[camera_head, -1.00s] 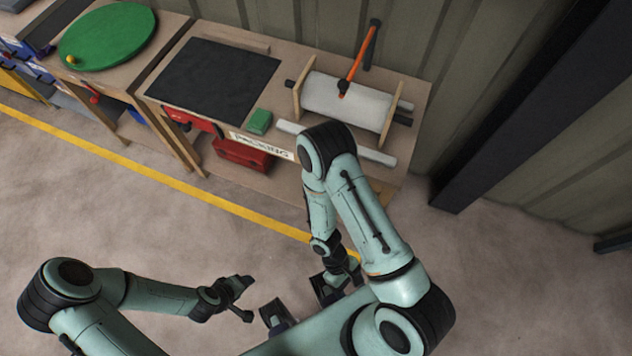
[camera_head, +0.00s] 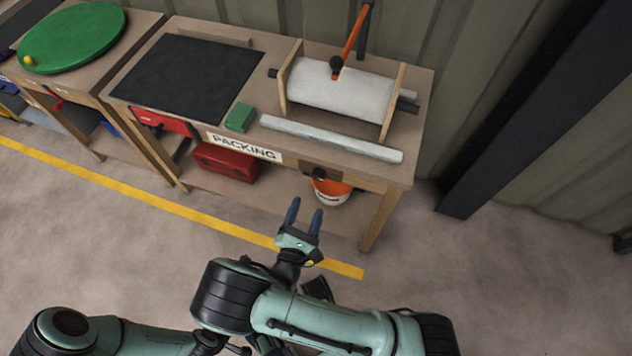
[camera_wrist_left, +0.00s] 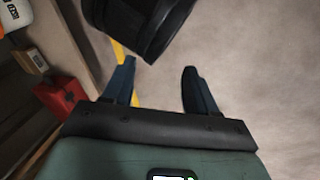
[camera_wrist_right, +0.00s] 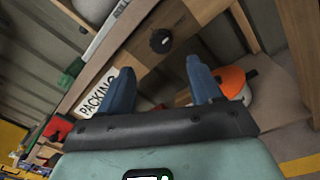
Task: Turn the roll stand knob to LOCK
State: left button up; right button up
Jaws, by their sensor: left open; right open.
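The roll stand (camera_head: 395,95), with wooden end plates, holds a white roll (camera_head: 340,90) on the packing bench (camera_head: 345,145). A small black round knob (camera_head: 319,173) sits on a brown panel on the bench front below it. The knob also shows at the top middle of the right wrist view (camera_wrist_right: 160,40); no LOCK mark is readable. My right gripper (camera_head: 305,209) is open and empty, apart from the knob and below it in the head view. My left gripper (camera_wrist_left: 157,68) is open and empty; in the head view it is mostly hidden behind my right arm.
An orange and white bucket (camera_head: 331,192) and a red toolbox (camera_head: 227,161) are under the bench. A dark post (camera_head: 500,120) stands right. Floor in front is clear.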

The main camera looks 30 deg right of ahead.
aim_at(318, 178)
pick_arm(q)
jog(key=shift+w+a+f+t+b, duration=0.15)
jog(key=shift+w+a+f+b, duration=0.2)
jog(key=shift+w, duration=0.25)
jog(key=shift+w+a+f+t+b, duration=0.15)
jog(key=shift+w+a+f+b, duration=0.15)
jog(key=shift+w+f, duration=0.2)
pick_arm(e)
jog(key=x, duration=0.9)
jog(key=shift+w+d+f, duration=0.1)
jog(key=shift+d, duration=0.1)
pick_arm(q)
jog(key=shift+d+r, duration=0.1)
pick_arm(e)
jog(key=c, duration=1)
